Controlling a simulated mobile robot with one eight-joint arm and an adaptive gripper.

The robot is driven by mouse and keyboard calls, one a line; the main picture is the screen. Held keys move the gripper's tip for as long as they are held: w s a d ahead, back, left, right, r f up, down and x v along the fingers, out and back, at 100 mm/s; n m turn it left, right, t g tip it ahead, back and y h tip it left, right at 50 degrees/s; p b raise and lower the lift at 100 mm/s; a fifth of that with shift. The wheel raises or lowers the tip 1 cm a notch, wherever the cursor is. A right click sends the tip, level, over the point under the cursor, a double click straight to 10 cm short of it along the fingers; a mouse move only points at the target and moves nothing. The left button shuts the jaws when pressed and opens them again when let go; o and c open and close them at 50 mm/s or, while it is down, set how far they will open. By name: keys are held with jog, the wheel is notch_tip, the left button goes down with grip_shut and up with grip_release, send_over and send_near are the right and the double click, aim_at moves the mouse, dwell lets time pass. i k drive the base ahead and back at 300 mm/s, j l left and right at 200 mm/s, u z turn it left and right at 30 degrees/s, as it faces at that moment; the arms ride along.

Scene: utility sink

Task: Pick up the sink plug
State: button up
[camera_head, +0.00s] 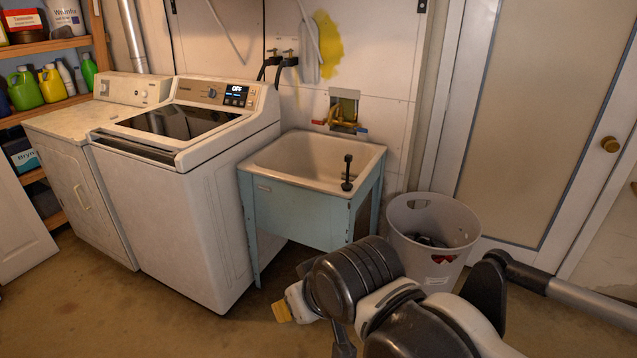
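A black upright piece with a knobbed top and a wider foot, which looks like the sink plug (347,172), stands at the right front of the utility sink (262,180). The sink has a pale basin on a light blue stand. My gripper (290,308) is low in front of the sink, below and to the left of the plug and well apart from it. Only a white part with a yellow tip shows. My dark arm links hide the rest, so I cannot see whether its fingers are open or shut.
A brass faucet (342,122) is on the wall behind the sink. A white washer (205,190) stands close on the left. A grey laundry basket (433,235) stands to the right, near my arm. A closed door (530,120) is behind it. Bare floor lies in front.

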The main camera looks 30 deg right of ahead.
aim_at(346, 186)
jog(key=i+l+z, duration=0.35)
jog(key=i+l, duration=0.35)
jog(key=l, duration=0.25)
jog(key=i+l+z, duration=0.3)
jog(key=i+l, duration=0.45)
